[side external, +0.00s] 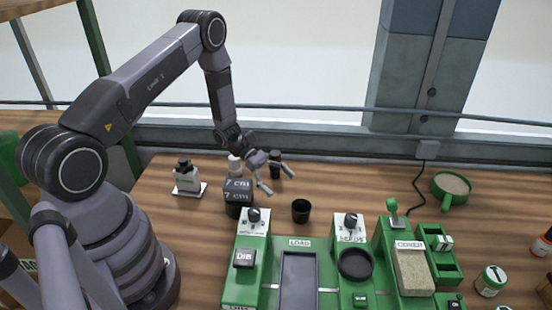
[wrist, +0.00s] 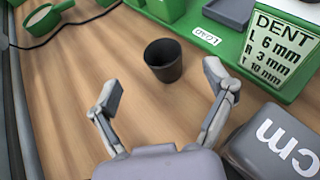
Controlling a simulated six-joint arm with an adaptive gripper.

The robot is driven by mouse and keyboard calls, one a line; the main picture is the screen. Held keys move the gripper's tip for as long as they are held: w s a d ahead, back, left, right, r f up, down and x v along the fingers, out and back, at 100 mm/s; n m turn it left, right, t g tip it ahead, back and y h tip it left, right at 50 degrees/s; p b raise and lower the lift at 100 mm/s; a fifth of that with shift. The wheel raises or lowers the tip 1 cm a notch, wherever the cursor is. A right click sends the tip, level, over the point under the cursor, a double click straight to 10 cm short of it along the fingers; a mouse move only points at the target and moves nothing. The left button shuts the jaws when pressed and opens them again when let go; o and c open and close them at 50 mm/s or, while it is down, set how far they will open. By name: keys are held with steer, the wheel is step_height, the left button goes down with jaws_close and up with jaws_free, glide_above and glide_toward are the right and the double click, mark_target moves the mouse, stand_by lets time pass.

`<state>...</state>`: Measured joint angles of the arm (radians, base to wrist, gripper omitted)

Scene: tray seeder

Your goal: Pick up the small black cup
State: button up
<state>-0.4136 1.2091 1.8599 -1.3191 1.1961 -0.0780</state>
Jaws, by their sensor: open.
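The small black cup (side external: 301,210) stands upright on the wooden table, just behind the green machine in the side external view. In the wrist view the cup (wrist: 163,60) is upright with its dark opening showing, beyond the fingertips and a little left of the right finger. My gripper (side external: 277,184) is above the table, to the left of and behind the cup in the side external view. Its two fingers are spread apart with nothing between them in the wrist view (wrist: 163,92). The gripper does not touch the cup.
The green seeder machine (side external: 300,243) fills the front, close to the cup. A dark block marked 7 cm (side external: 238,191) stands left of my gripper. A green pan (side external: 450,186) is at the right. Bare table lies behind the cup.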

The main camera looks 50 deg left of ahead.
mark_target(308, 213)
steer(key=shift+w+d+f, duration=0.1)
steer(key=shift+d+f, duration=0.25)
steer(key=shift+f, duration=0.2)
steer(key=shift+w+d+f, duration=0.1)
steer(key=shift+d+f, duration=0.25)
steer(key=shift+f, duration=0.2)
steer(key=shift+x, duration=2.95)
steer(key=c, duration=0.9)
